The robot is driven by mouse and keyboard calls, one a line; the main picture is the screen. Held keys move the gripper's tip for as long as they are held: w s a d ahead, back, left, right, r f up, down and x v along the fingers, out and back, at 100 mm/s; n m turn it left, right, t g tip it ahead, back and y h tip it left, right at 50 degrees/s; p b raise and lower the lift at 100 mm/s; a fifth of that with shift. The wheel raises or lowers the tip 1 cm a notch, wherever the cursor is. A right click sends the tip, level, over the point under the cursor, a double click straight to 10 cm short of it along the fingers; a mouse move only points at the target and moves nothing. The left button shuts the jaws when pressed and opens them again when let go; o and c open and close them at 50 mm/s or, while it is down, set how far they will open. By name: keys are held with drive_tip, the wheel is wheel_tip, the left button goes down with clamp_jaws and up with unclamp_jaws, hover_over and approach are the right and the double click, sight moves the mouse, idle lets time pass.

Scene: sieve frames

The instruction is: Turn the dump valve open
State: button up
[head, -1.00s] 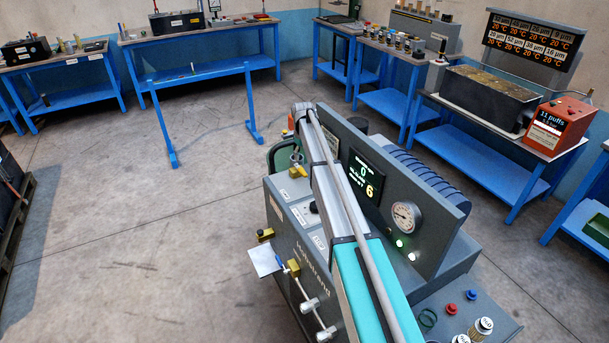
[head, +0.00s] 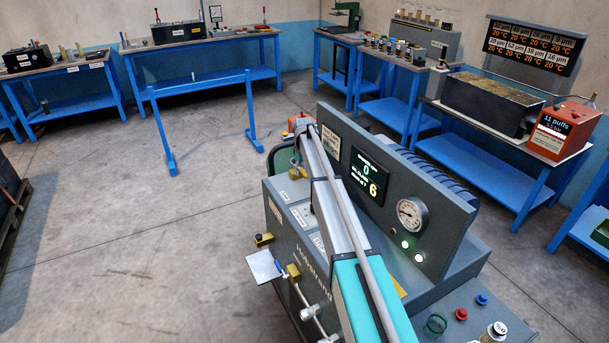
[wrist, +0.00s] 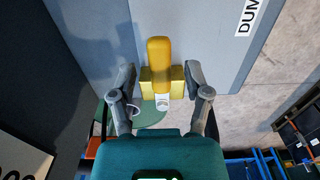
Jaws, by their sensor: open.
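The dump valve shows in the wrist view as a rounded yellow lever (wrist: 159,52) on a yellow block (wrist: 148,84). It is by the edge of a grey panel, near a white label (wrist: 250,14) reading "DUM", cut off by the frame. My gripper (wrist: 160,75) is open, with one dark finger on each side of the block and lever. Gaps show on both sides, so the fingers look clear of the lever.
The grey machine carries an upright panel with a display (head: 368,179) and a pressure gauge (head: 412,213) just right of my arm. A white plate (head: 265,266) sticks out at its left. Blue benches line the walls.

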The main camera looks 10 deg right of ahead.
drive_tip(key=shift+f, duration=0.15)
clamp_jaws()
idle(0.4)
